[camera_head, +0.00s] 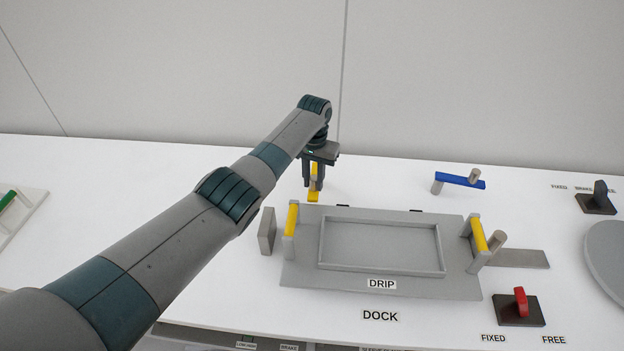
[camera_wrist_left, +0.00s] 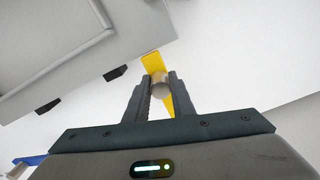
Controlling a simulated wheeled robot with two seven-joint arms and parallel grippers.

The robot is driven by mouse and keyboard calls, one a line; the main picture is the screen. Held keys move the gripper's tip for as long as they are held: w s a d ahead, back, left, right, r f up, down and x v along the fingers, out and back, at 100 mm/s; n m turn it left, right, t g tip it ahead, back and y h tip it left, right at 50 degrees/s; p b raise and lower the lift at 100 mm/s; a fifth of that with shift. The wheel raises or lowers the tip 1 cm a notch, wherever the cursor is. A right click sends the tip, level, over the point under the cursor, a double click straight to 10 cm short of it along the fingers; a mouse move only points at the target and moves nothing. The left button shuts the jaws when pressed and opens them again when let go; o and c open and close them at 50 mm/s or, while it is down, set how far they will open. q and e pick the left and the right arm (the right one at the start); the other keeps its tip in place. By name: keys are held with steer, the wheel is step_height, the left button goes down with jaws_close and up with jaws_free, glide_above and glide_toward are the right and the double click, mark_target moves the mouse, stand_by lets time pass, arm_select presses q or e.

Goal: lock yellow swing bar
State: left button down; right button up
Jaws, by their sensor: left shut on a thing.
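The yellow swing bar (camera_head: 313,196) stands behind the back left part of the grey dock plate, largely hidden by my gripper. In the left wrist view the yellow bar (camera_wrist_left: 151,63) runs between my fingers, with a round tan peg (camera_wrist_left: 160,88) standing on it. My left gripper (camera_head: 314,184) points down and is shut on this peg; it also shows in the left wrist view (camera_wrist_left: 160,91). My right gripper is in neither view.
The grey dock plate (camera_head: 300,275) carries a shallow tray (camera_head: 380,268) and yellow-topped posts at both sides. A blue bar with a peg (camera_head: 460,181) stands at the back right. A red lever (camera_head: 521,301) and a black lever (camera_head: 600,190) stand at the right. White table lies free behind the plate.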

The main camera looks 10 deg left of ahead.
arm_select(q)
steer(key=shift+d+r, duration=0.1)
steer(key=shift+d, duration=0.1)
steer(key=c, duration=1.5)
jaws_free()
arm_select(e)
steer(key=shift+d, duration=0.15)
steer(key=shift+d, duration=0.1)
arm_select(q)
steer(key=shift+r+b, duration=1.55)
steer(key=shift+r, duration=7.1)
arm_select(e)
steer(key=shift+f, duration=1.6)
arm_select(q)
steer(key=shift+d, duration=0.1)
steer(key=shift+s+f, duration=0.1)
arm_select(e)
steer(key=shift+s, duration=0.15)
